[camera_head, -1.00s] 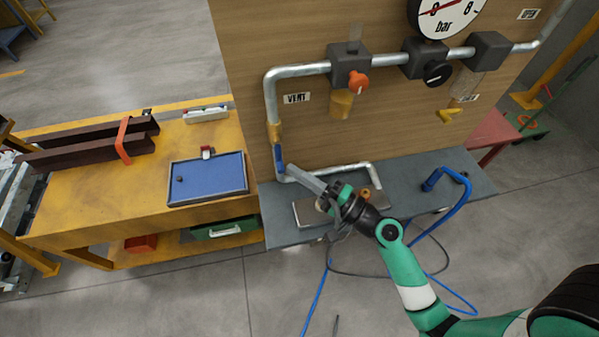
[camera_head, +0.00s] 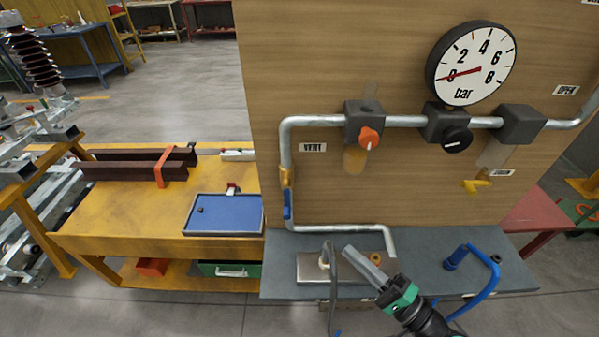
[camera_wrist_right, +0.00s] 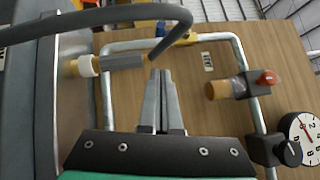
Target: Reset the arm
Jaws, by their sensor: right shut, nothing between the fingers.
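My right gripper (camera_head: 350,252) comes in from the bottom of the head view. Its grey fingers are shut with nothing between them. In the right wrist view the closed fingers (camera_wrist_right: 161,80) point toward the wooden panel, apart from the pipe. My left gripper is in neither current view.
The wooden panel (camera_head: 400,195) carries a pipe (camera_head: 330,122), an orange-knobbed valve (camera_head: 368,137) and a gauge (camera_head: 471,63) reading near 0. A dark hose (camera_wrist_right: 150,14) arches close to my fingers. A blue hose (camera_head: 488,280) lies on the shelf at right. A yellow bench (camera_head: 130,220) stands left.

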